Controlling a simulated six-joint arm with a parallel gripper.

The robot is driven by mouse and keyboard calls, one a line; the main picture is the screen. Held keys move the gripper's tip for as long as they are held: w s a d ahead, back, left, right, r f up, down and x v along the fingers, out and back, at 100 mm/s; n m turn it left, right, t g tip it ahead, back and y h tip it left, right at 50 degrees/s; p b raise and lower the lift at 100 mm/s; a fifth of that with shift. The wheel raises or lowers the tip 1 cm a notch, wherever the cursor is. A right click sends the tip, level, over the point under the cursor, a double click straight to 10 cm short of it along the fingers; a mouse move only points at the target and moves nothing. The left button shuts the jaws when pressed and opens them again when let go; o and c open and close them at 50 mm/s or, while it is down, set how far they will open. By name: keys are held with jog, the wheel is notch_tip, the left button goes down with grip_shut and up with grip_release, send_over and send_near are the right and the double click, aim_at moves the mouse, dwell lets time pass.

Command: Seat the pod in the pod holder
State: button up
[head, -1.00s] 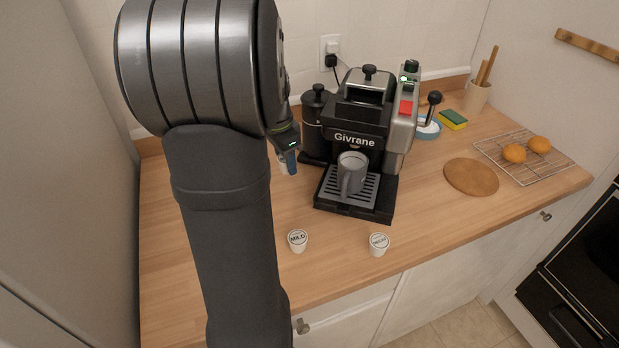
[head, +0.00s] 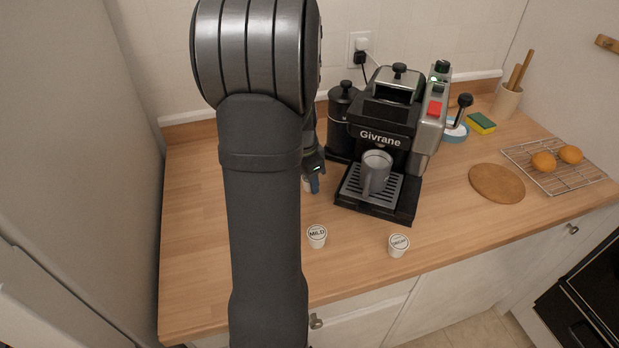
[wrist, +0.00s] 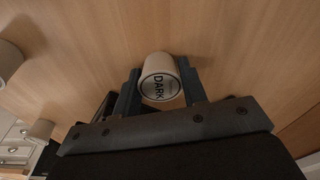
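A white pod labelled DARK (wrist: 158,80) sits between the two fingers of my gripper (wrist: 160,85) in the wrist view, its lid toward the camera. The fingers lie close along both sides; whether they press on it is unclear. In the head view my gripper (head: 311,182) is low over the counter, left of the coffee machine (head: 380,135), and the arm hides most of that pod. A MILD pod (head: 317,236) and another pod (head: 398,245) stand upright on the counter in front. The pod holder cannot be made out clearly.
A grey mug (head: 376,172) stands on the machine's drip tray (head: 352,190). A black canister (head: 343,120) is at the machine's left. A round wooden board (head: 497,183), a wire rack (head: 590,175) with oranges and a sponge (head: 481,122) are at the right. The front counter is mostly clear.

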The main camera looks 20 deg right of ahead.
jog(key=o, duration=0.4)
jog(key=shift+r, duration=0.15)
jog(key=shift+o, duration=0.3)
notch_tip(320, 180, up, 12)
jog(key=a, duration=0.1)
jog(key=shift+a, duration=0.2)
